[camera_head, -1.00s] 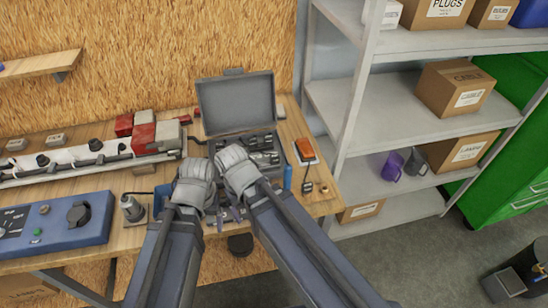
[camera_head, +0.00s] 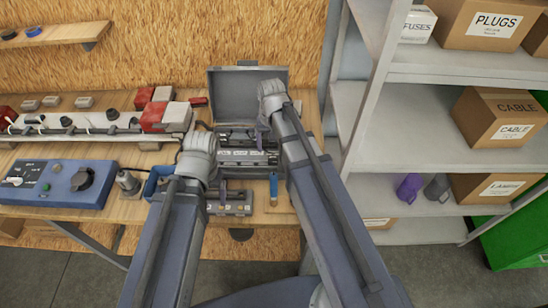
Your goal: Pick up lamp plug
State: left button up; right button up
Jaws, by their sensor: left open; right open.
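I cannot pick out a lamp plug for certain in this view. An open grey case (camera_head: 221,96) stands on the workbench with its lid up against the back wall. Small dark and grey parts (camera_head: 236,157) lie in its lower half, too small to name. My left gripper (camera_head: 190,172) is at the left side of the case, its fingers mostly hidden by its wrist. My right gripper (camera_head: 262,135) is over the right part of the case, pointing down, open. I see nothing held in either gripper.
A blue control box (camera_head: 60,184) and a white strip with sockets (camera_head: 70,133) are on the bench at left. Red and white blocks (camera_head: 165,115) stand behind. A grey shelf (camera_head: 420,160) at right holds boxes marked PLUGS (camera_head: 487,24), CABLE (camera_head: 503,122) and LAMPS (camera_head: 497,187).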

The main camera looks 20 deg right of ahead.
aim_at(273, 157)
jog(key=shift+f+b, duration=1.3)
jog(key=shift+f, duration=0.1)
pick_arm(q)
notch_tip(273, 157, down, 3)
jog(key=shift+r, duration=0.15)
notch_tip(273, 157, down, 5)
jog(key=b, duration=0.5)
pick_arm(e)
jog(key=f, duration=0.5)
jog(key=shift+w+d+f, duration=0.1)
jog(key=shift+w+d, duration=0.2)
jog(key=shift+d, duration=0.05)
jog(key=c, duration=0.9)
pick_arm(q)
notch_tip(273, 157, up, 10)
jog(key=p, duration=1)
pick_arm(e)
notch_tip(273, 157, up, 10)
jog(key=shift+r, duration=0.15)
